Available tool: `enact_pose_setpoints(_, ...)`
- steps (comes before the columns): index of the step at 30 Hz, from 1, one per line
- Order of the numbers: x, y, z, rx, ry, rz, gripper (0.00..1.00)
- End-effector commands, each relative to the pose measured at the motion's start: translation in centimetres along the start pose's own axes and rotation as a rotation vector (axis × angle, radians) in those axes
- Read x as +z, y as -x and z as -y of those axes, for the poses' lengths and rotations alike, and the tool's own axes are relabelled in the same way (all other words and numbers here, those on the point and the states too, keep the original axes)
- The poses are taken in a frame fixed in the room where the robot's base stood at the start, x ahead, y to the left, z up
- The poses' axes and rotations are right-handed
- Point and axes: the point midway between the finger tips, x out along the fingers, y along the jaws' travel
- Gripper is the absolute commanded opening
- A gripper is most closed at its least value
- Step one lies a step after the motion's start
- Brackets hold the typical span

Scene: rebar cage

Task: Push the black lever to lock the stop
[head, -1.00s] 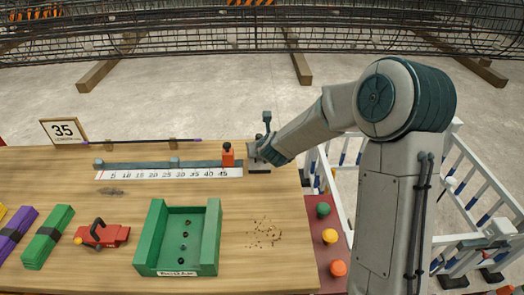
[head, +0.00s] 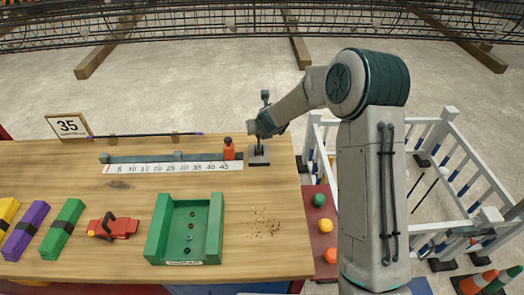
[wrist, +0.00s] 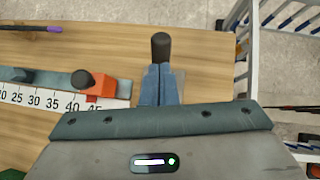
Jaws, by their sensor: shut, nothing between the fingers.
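The orange stop (head: 229,153) stands at the right end of the white number scale, near the 45 mark. A short black lever (head: 228,141) sticks up from its top. In the wrist view the stop (wrist: 101,87) and its black lever (wrist: 82,78) are left of my gripper (wrist: 160,68), and the lever leans left. My gripper (head: 253,128) is shut and empty, above and right of the stop and apart from it. A dark post (wrist: 161,45) shows just beyond the fingertips. It seems to belong to the grey base plate (head: 259,160).
A green tray (head: 213,250), a red tool (head: 112,228) and coloured bundles lie at the table's front. A dark rod (head: 145,135) lies behind the scale (head: 175,168). White railing (head: 430,130) stands right of the table. Bare wood lies between scale and tray.

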Motion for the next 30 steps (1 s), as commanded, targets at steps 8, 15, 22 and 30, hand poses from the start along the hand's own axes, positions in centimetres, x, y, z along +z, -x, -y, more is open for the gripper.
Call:
enact_pose_setpoints(8,0.9,-1.0,0.3,0.0,0.0,0.0,0.0)
enact_pose_setpoints(15,1.3,-1.3,0.5,-0.002,0.001,0.002,0.0)
enact_pose_setpoints(22,1.5,-1.3,0.6,-0.004,0.001,0.006,0.0)
enact_pose_setpoints(30,1.5,-1.2,0.6,-0.006,0.001,0.007,0.0)
